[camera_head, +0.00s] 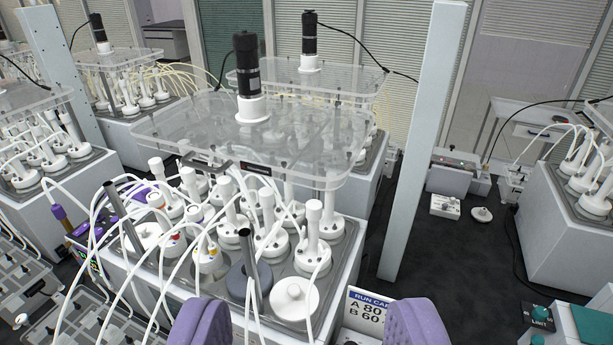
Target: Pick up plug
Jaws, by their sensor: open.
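My gripper (309,325) shows as two purple padded fingers at the bottom edge, wide apart with nothing held between them. A round white plug-like cap with a small knob (292,299) sits in the front right of the nearest reactor block (340,270), just ahead of the gap between the fingers. A similar small white piece with a knob (481,214) lies on the dark surface at right. I cannot tell which of these is the plug.
White capped bottles (318,235), hoses and a dark upright rod (247,265) crowd the block. A clear raised cover with a black motor (246,70) stands above. A pale post (420,140) rises at right. A run card (368,310) stands beside the right finger.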

